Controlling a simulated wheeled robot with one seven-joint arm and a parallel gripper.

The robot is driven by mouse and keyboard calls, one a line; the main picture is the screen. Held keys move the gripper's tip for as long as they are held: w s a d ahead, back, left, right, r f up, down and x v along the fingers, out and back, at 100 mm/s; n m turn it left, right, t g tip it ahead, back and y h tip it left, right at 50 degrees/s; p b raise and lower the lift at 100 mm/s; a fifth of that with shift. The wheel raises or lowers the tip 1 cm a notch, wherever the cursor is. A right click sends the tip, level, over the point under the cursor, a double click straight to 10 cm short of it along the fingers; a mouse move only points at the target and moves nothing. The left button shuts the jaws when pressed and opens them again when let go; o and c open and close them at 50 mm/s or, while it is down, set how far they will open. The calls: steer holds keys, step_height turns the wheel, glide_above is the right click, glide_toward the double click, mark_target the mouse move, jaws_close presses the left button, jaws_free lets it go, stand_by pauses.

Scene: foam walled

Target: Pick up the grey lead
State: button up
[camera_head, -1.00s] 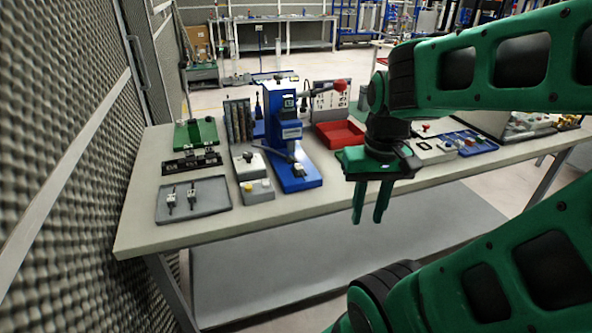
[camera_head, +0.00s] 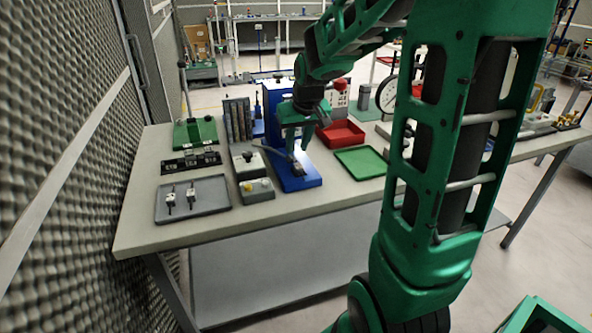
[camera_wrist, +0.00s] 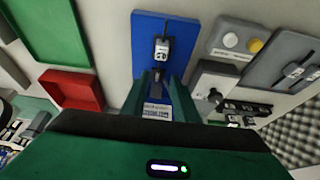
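A small dark grey lead-like piece with a pale label (camera_wrist: 162,50) lies on the blue base plate (camera_wrist: 178,25) of a bench press. In the head view the piece (camera_head: 297,168) lies on the same blue base (camera_head: 305,182). Two similar small pieces (camera_head: 181,199) lie in a grey tray (camera_head: 215,206) at the left; I cannot tell for certain which is the grey lead. My gripper (camera_head: 298,146) hangs above the blue base, in front of the press. In the wrist view its green fingers (camera_wrist: 162,75) are apart, pointing towards the dark piece, with no object clearly held.
The press column (camera_head: 280,100) stands close behind my gripper. Grey button boxes (camera_head: 256,190) stand left of the base. A red bin (camera_head: 341,133) and a green tray (camera_head: 361,162) lie to its right.

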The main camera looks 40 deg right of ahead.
mark_target(294, 161)
steer(key=shift+x, duration=3.2)
steer(key=shift+s, duration=0.1)
jaws_close()
